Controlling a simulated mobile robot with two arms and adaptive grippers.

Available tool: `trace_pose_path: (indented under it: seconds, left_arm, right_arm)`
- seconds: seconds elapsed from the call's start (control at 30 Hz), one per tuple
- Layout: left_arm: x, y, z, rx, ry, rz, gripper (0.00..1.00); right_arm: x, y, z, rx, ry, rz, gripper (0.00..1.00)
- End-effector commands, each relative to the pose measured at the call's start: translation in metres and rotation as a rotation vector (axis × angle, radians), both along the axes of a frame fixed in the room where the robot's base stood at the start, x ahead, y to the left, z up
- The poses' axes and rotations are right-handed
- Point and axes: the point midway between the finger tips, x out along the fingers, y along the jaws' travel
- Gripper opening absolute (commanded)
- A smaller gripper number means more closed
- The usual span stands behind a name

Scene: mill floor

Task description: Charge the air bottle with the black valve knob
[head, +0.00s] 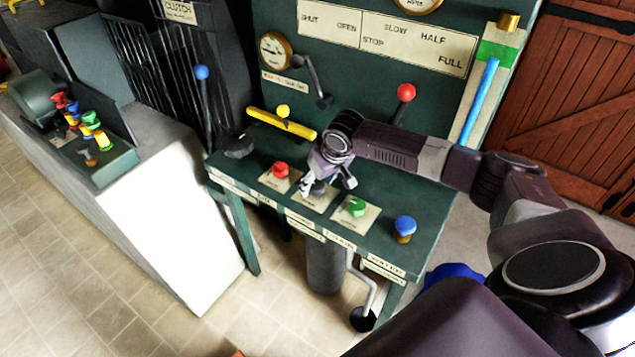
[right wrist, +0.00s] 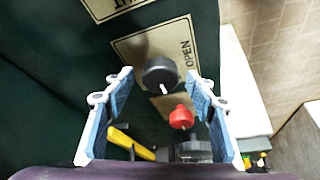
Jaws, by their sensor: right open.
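The black valve knob (right wrist: 160,73) is a round dark knob with a white mark, on a cream label plate. It shows in the right wrist view between my right gripper's fingertips (right wrist: 158,78), with a gap on both sides. In the head view my right gripper (head: 328,184) points down over the desk, open and empty, and largely hides the black knob (head: 317,188). A grey cylinder (head: 325,266) stands under the desk; I cannot tell whether it is the air bottle. My left gripper is not in view.
A red knob (head: 281,170) and a green knob (head: 356,207) flank the black one, with a blue knob (head: 405,226) farther right. Behind stand a yellow lever (head: 280,123), a red-topped lever (head: 405,94) and a gauge (head: 275,50). A blue-topped lever (head: 202,74) stands at the left.

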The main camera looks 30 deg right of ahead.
Motion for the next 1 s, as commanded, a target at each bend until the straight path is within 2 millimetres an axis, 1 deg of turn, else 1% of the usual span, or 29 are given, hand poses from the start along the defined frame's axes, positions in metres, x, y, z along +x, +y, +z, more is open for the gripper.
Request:
trace_pose_path:
  seconds: [0.13, 0.5, 0.77, 1.0]
  left_arm:
    - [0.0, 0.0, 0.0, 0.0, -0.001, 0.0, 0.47]
    - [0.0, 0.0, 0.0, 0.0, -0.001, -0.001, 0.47]
    - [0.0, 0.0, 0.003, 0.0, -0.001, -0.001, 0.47]
    - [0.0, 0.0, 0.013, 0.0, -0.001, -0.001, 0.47]
  right_arm:
    - [0.0, 0.0, 0.0, 0.0, 0.0, 0.0, 0.5]
    - [0.0, 0.0, 0.0, 0.0, 0.001, 0.0, 0.1]
    - [0.0, 0.0, 0.001, 0.0, 0.001, 0.025, 0.1]
    - [0.0, -0.001, 0.002, 0.003, 0.002, 0.143, 0.1]
